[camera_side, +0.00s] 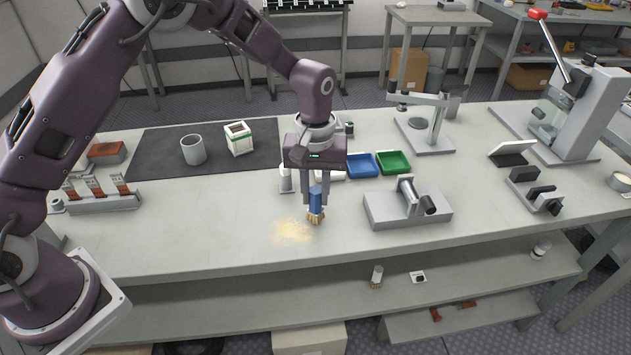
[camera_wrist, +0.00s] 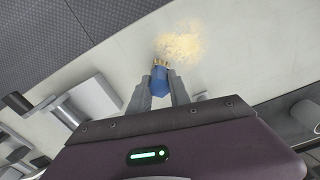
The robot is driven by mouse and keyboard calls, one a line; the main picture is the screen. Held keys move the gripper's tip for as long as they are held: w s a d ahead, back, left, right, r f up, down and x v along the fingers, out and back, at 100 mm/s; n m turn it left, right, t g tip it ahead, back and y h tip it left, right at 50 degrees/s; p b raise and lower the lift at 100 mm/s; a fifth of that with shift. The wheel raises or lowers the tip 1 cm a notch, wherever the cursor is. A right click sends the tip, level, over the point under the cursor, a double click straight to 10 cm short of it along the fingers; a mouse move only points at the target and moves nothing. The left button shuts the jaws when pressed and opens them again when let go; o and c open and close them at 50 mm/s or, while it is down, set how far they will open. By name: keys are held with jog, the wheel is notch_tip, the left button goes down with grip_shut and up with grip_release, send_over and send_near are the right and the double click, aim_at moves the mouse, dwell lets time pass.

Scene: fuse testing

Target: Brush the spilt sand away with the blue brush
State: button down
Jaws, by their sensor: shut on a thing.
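The spilt sand (camera_side: 292,230) is a thin yellow patch on the pale bench top (camera_side: 190,240), near its front edge. My gripper (camera_side: 315,200) is shut on the blue brush (camera_side: 316,201) and holds it upright with its tan bristles down. The bristles are at or just above the bench, beside the right edge of the sand in the side view. In the wrist view the brush (camera_wrist: 160,80) sits between the fingers of my gripper (camera_wrist: 159,88), and the sand (camera_wrist: 182,42) lies just beyond its bristles. I cannot tell whether the bristles touch the bench.
A grey metal fixture (camera_side: 408,205) stands to the right of the brush. Blue (camera_side: 361,165) and green (camera_side: 393,162) trays lie behind. A dark mat (camera_side: 160,150) holds a grey cup (camera_side: 193,149) and a white box (camera_side: 239,138). The bench left of the sand is clear.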

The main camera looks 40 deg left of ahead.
jog(key=shift+f, duration=0.35)
jog(key=shift+s+a+r, duration=0.5)
jog(key=shift+s+a, duration=0.1)
jog(key=shift+a, duration=0.05)
jog(key=shift+s+a, duration=3.15)
jog(key=shift+s, duration=0.1)
jog(key=shift+s+d, duration=0.25)
jog(key=shift+w+d, duration=0.1)
jog(key=shift+d, duration=0.15)
jog(key=shift+w+d, duration=3.5)
jog(key=shift+d, duration=0.25)
jog(key=shift+s+a, duration=0.1)
jog(key=shift+s, duration=0.45)
jog(key=shift+s+a, duration=3.45)
notch_tip(320, 180, up, 6)
jog(key=shift+r, duration=0.25)
